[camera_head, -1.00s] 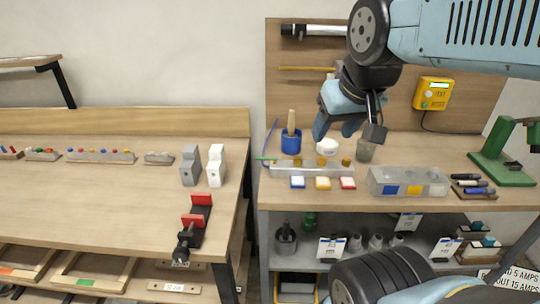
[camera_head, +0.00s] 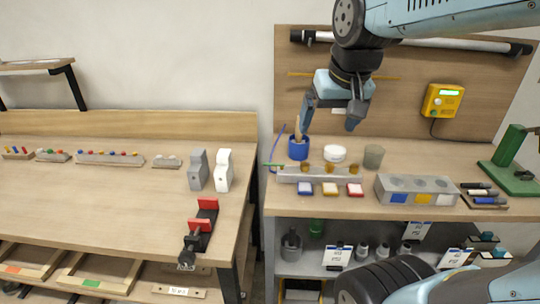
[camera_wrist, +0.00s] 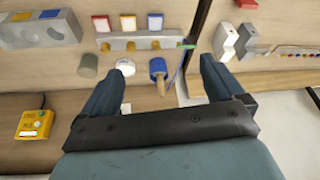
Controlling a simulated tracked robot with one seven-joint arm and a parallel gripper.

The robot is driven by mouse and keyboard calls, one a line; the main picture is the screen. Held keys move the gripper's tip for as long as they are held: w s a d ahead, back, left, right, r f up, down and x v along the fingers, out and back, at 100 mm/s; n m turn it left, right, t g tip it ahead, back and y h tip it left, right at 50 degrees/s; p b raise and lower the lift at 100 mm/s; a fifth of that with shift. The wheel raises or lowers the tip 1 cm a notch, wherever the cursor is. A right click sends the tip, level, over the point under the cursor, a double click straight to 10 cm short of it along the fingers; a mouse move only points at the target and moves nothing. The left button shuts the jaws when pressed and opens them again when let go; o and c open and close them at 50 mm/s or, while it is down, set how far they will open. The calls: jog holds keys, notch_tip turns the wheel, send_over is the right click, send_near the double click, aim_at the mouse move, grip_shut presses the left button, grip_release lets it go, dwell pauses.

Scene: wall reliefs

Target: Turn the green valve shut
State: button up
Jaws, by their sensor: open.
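A small green lever (camera_head: 272,165), which looks like the green valve, sticks out at the left end of a grey bar with brass knobs (camera_head: 318,178) on the right-hand bench. In the wrist view the green lever (camera_wrist: 187,45) shows near the bar's right end, beyond the fingers. My gripper (camera_head: 329,124) is open and empty, above the back of the bench, up and to the right of the lever. Its two fingers (camera_wrist: 160,75) show spread apart in the wrist view. They appear clear of everything.
A blue cup with a wooden handle (camera_head: 298,149) stands close behind the bar, with a thin blue rod beside it. A white bowl (camera_head: 335,153) and grey cup (camera_head: 374,157) stand to its right. A grey block (camera_head: 417,190) is at the front right.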

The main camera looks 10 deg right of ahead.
jog(key=w+a, duration=0.1)
jog(key=w, duration=0.2)
jog(key=w+f+g, duration=0.1)
jog(key=w, duration=0.2)
jog(key=w+a+m+g, duration=0.1)
jog(key=w, duration=0.2)
jog(key=shift+w+a+f, duration=0.15)
jog(key=shift+w+a, duration=0.1)
jog(key=shift+a, duration=0.1)
jog(key=m+g, duration=0.2)
send_over(274, 163)
notch_tip(274, 163, down, 6)
notch_tip(274, 163, down, 13)
jog(key=shift+f, duration=0.1)
jog(key=shift+c, duration=0.4)
jog(key=c, duration=1)
jog(key=shift+o, duration=0.2)
